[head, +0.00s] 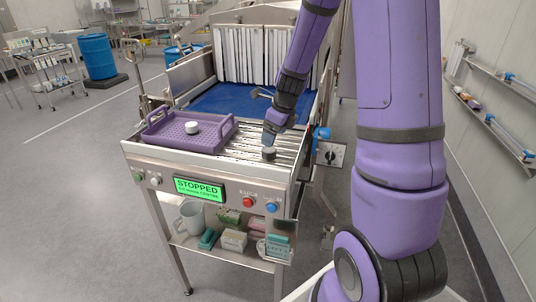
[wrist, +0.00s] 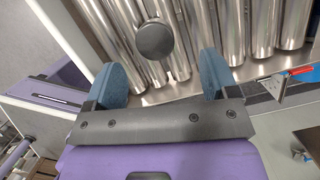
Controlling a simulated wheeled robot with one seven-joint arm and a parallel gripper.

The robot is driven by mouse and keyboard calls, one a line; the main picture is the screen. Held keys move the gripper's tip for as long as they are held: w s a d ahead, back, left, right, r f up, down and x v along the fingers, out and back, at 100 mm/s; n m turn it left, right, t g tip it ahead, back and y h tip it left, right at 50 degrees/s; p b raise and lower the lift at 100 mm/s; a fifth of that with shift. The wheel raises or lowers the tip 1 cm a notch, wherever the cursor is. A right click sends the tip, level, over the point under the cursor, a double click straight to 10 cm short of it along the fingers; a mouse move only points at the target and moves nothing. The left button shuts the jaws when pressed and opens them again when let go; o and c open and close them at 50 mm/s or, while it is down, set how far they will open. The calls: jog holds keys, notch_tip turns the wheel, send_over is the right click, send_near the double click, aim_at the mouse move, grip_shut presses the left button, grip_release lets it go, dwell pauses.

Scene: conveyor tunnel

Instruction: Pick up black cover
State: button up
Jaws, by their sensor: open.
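The black cover (wrist: 155,41) is a round, dark disc-topped piece on the steel rollers, seen from above in the wrist view. In the head view the cover (head: 269,154) shows as a small dark-topped cylinder near the front right of the rollers. My gripper (wrist: 167,78) is open, with its two blue fingers apart. In the wrist view the cover lies ahead of the fingertips, between their lines, with nothing held. In the head view my gripper (head: 270,138) is just above and beside the cover. I cannot tell if they touch.
A purple tray (head: 165,122) with a white round piece (head: 192,128) stands left on the rollers. White strip curtains (head: 260,55) hang behind a blue belt (head: 220,100). A front panel reads STOPPED (head: 198,188). A shelf below holds a mug (head: 191,217) and boxes.

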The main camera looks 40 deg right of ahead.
aim_at(269, 153)
jog(key=shift+s+a+x, duration=0.1)
jog(key=shift+a+x, duration=0.05)
jog(key=shift+x, duration=1.4)
jog(key=shift+s+a+x, duration=0.1)
jog(key=shift+x, duration=1.5)
jog(key=shift+c, duration=0.5)
jog(key=c, duration=0.9)
